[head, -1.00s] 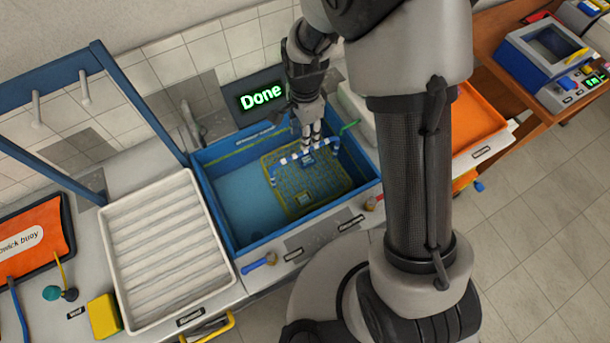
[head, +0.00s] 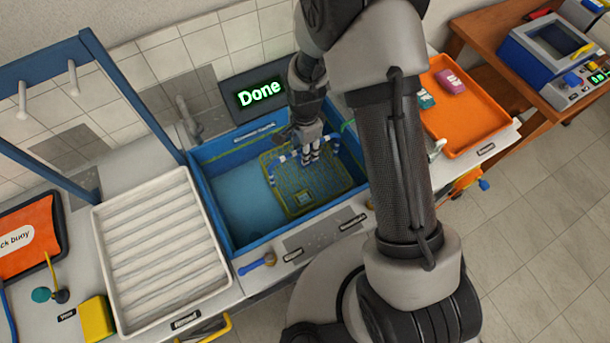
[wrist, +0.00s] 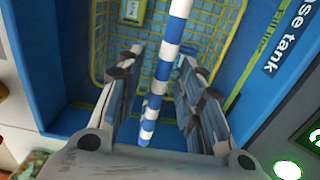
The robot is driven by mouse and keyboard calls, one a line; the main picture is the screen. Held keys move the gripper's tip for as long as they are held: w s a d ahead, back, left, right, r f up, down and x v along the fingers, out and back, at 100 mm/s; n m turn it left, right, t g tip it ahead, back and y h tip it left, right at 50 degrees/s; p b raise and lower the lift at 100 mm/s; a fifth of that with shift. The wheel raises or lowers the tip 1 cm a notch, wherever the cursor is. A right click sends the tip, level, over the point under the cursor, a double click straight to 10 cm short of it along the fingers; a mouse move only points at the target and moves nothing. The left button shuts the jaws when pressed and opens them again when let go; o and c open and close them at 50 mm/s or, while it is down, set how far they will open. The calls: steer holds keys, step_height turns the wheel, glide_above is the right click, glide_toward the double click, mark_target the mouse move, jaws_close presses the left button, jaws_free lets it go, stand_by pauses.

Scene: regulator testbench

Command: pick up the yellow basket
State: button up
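The yellow wire basket (head: 312,203) sits inside the blue tank (head: 208,203), towards its right side. Its blue-and-white striped handle (head: 274,172) arches above the basket. My gripper (head: 312,157) reaches down into the tank at the handle and hides its middle. In the wrist view the striped handle (wrist: 165,72) runs between the two fingers of my gripper (wrist: 160,75). The fingers are apart, with a visible gap on both sides of the handle. The yellow mesh (wrist: 210,35) lies beyond the fingertips.
A white ribbed tray (head: 160,253) stands left of the tank, an orange tray (head: 458,125) to the right. A lit "Done" display (head: 258,93) is behind the tank. A blue frame with pegs (head: 140,110) rises at the left. The tank's left part is free.

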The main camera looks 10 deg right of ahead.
steer(key=shift+c, duration=0.2)
jaws_close()
steer(key=shift+r, duration=0.1)
stand_by(0.5)
